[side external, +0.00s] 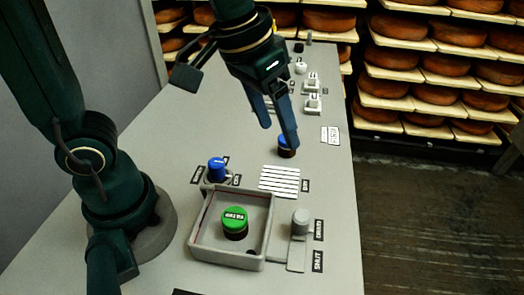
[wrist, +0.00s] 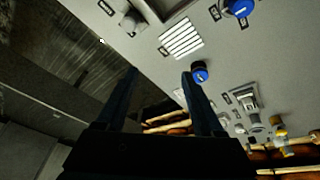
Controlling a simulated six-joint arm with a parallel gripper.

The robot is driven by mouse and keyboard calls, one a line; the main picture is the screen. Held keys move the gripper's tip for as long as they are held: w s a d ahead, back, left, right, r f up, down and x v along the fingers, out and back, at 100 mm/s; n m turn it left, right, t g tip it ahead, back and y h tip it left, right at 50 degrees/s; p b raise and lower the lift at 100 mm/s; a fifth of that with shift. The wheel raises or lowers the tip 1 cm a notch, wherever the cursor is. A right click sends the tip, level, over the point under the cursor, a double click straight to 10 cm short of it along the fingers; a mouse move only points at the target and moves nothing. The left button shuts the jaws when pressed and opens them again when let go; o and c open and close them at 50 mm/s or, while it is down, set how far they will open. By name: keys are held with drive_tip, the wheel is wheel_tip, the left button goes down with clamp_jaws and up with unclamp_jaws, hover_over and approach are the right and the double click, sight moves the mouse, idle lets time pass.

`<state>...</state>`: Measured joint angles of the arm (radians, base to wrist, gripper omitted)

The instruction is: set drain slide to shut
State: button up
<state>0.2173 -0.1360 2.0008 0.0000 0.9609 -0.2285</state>
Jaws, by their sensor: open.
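The drain slide (side external: 300,222) is a grey round knob on a narrow grey track, right of the square basin (side external: 194,240). The knob sits at the far end of the track, beside a dark label. The "SHUT" label (side external: 317,261) is by the near end. My gripper (side external: 279,138) is open and empty, above the panel beyond the slide and near a blue knob. Its two fingers also show apart in the wrist view (wrist: 160,73).
A green-topped button (side external: 235,218) stands in the basin. A blue knob (side external: 216,169) is behind it, and another blue knob (side external: 287,153) is under my fingers. A white slotted grille (side external: 279,181) lies between. Cheese shelves (side external: 420,65) stand beyond the panel.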

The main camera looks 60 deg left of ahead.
drive_tip(key=m+g, duration=0.1)
drive_tip(key=g, duration=0.1)
hover_over(302, 216)
drive_tip(key=w+a, duration=0.2)
drive_tip(key=a, duration=0.1)
wheel_tip(302, 216, down, 5)
drive_tip(key=shift+m+g+y, duration=0.4)
drive_tip(key=shift+m+g, duration=0.3)
drive_tip(key=shift+g, duration=0.1)
drive_tip(key=d+f, duration=0.1)
drive_tip(key=s+d+f, duration=0.1)
drive_tip(key=f, duration=0.1)
drive_tip(key=s+f, duration=0.1)
drive_tip(key=f, duration=0.1)
drive_tip(key=shift+d, duration=0.4)
drive_tip(key=shift+f, duration=2.45)
clamp_jaws()
drive_tip(key=shift+d, duration=0.1)
